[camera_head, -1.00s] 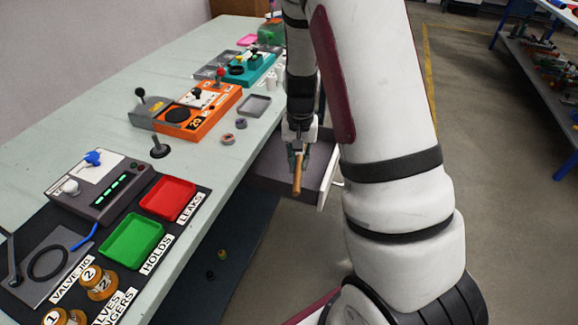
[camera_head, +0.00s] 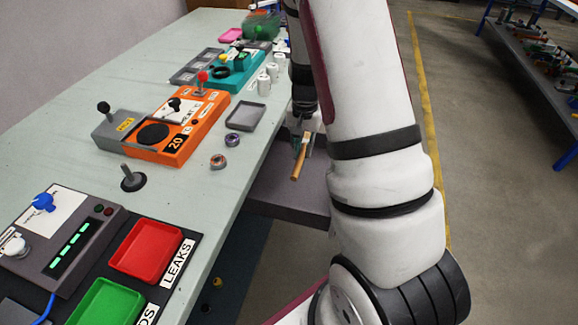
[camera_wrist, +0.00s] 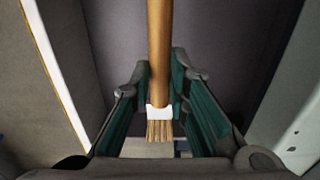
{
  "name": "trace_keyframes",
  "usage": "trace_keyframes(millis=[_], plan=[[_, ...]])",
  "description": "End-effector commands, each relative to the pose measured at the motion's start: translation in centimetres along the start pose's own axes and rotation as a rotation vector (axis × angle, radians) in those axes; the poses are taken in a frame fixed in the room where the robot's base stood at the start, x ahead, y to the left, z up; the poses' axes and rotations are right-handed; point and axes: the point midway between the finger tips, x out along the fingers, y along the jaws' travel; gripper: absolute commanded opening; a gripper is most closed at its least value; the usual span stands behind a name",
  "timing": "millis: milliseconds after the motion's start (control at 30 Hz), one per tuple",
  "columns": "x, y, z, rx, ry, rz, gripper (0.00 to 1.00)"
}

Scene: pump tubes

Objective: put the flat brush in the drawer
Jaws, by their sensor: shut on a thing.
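The flat brush (camera_head: 299,163) has a wooden handle, and its white ferrule and tan bristles show in the wrist view (camera_wrist: 160,122). My gripper (camera_head: 304,141) is shut on the brush. Its green-padded fingers (camera_wrist: 162,75) stand on either side of the handle. In the head view the handle points down and toward the camera. The open drawer (camera_head: 285,198) juts from the table's right side, below the brush. Its dark floor (camera_wrist: 235,50) shows beneath the gripper in the wrist view. My arm hides the drawer's right part in the head view.
The table (camera_head: 75,140) runs along the left, bearing an orange device (camera_head: 180,133), a grey tray (camera_head: 245,116), a red tray (camera_head: 147,250) and a green tray (camera_head: 105,303). Open floor (camera_head: 480,180) lies to the right.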

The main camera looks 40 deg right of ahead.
Motion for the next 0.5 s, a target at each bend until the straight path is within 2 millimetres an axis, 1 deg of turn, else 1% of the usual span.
trace_keyframes(millis=[100,233,300,500], plan=[[2.2,0.1,0.1,0.001,-0.005,0.003,0.00],[4.6,0.1,0.1,0.001,-0.005,0.003,0.00],[5.4,0.1,0.1,0.000,-0.003,0.002,0.00],[6.7,0.1,0.1,0.001,-0.002,0.002,0.00]])
